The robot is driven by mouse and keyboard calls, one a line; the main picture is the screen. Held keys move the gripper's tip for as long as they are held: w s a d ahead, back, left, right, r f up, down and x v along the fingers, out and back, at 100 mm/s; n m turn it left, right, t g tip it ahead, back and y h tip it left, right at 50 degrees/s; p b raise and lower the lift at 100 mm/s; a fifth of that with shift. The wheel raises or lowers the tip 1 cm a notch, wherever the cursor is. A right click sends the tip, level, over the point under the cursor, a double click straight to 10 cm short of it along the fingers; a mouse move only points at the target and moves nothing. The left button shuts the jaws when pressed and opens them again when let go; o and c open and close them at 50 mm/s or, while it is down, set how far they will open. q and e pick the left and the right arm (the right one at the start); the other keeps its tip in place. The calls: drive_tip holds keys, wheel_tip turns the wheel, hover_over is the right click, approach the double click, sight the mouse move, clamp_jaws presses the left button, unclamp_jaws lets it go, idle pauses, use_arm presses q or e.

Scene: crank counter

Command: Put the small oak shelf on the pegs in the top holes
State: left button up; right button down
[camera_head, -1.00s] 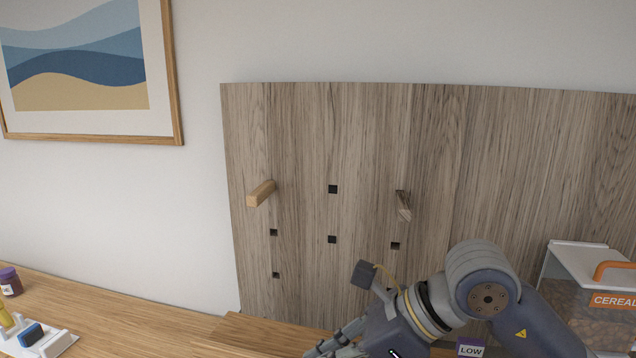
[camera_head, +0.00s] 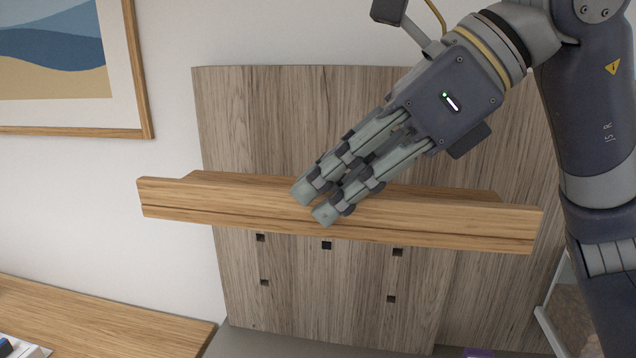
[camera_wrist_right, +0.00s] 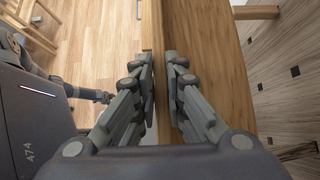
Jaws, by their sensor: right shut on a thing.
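The small oak shelf (camera_head: 430,216) is held up level in front of the wooden peg board (camera_head: 300,110), with a slight slope down to the right. My right gripper (camera_head: 318,206) is shut on the front lip of the shelf near its middle. In the right wrist view the two fingers (camera_wrist_right: 168,85) pinch the lip, and the shelf (camera_wrist_right: 205,60) extends toward the board. The pegs and top holes are hidden behind the shelf in the head view. A peg (camera_wrist_right: 255,12) shows at the top of the wrist view. My left gripper is not clearly visible.
Square lower holes (camera_head: 327,245) show on the board below the shelf. A framed picture (camera_head: 60,60) hangs at the left. A clear container (camera_head: 575,300) stands at lower right, partly behind my arm. The wooden counter (camera_head: 110,325) is mostly bare at lower left.

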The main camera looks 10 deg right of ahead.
drive_tip(key=w+d+f+p, duration=0.1)
drive_tip(key=w+f+p, duration=0.1)
drive_tip(key=w, duration=0.5)
drive_tip(key=w+d+f+p, duration=0.1)
drive_tip(key=w+f+p, duration=0.1)
drive_tip(key=w+p, duration=0.3)
drive_tip(key=w, duration=0.3)
drive_tip(key=shift+d+f, duration=0.3)
drive_tip(key=shift+f, duration=0.1)
drive_tip(key=shift+f, duration=0.1)
drive_tip(key=shift+f+b, duration=0.3)
drive_tip(key=shift+f, duration=0.15)
drive_tip(key=c, duration=2)
unclamp_jaws()
drive_tip(key=o, duration=0.3)
drive_tip(key=shift+o, duration=0.2)
drive_tip(key=shift+r, duration=0.1)
